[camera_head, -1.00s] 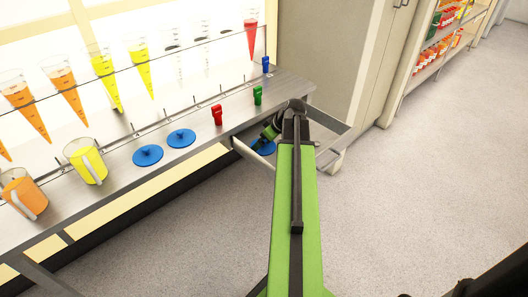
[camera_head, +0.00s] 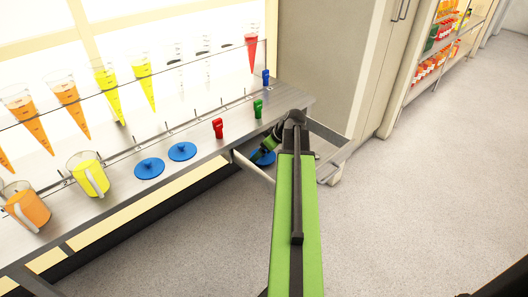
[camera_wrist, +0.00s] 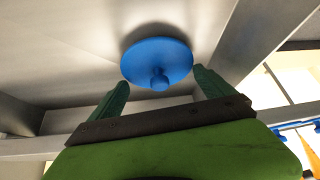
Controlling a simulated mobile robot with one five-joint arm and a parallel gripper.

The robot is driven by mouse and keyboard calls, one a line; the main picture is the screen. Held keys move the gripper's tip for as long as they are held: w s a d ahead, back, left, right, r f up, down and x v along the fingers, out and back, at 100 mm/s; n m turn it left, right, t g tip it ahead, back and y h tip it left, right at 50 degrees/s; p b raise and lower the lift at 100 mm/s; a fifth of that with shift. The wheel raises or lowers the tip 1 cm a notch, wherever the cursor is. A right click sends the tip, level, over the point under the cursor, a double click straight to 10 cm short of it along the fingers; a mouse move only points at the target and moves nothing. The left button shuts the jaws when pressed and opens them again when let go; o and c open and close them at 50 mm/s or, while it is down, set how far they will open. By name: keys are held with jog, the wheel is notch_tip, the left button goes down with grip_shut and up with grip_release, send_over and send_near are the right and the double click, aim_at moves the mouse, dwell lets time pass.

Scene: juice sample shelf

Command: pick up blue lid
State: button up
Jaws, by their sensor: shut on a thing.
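A round blue lid with a small knob (camera_wrist: 157,60) is in the wrist view, close in front of my gripper (camera_wrist: 160,82). My gripper's two green fingers reach its edges on either side and are shut on it. In the head view my gripper (camera_head: 258,153) is partly hidden by my arm, at the right end of the bench, and part of this lid (camera_head: 262,159) shows beside it, low by the metal frame. Two other blue lids, one at the left (camera_head: 149,168) and one at the right (camera_head: 182,151), lie flat on the bench top.
The metal bench (camera_head: 120,197) also holds a red clip (camera_head: 218,128), a green clip (camera_head: 258,108), a yellow jug (camera_head: 92,178) and an orange jug (camera_head: 30,207). Metal frame bars (camera_head: 254,168) surround my gripper. The floor (camera_head: 400,200) at right is clear.

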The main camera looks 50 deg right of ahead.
notch_tip(320, 180, up, 4)
jog(key=p, duration=0.2)
jog(key=shift+d+f+p, duration=0.1)
jog(key=shift+f+p, duration=0.05)
jog(key=shift+p, duration=0.25)
jog(key=s+d+r+p, duration=0.5)
jog(key=d, duration=0.5)
jog(key=shift+s+d+r+p, duration=0.15)
jog(key=shift+s+r+p, duration=0.05)
jog(key=shift+r+p, duration=0.15)
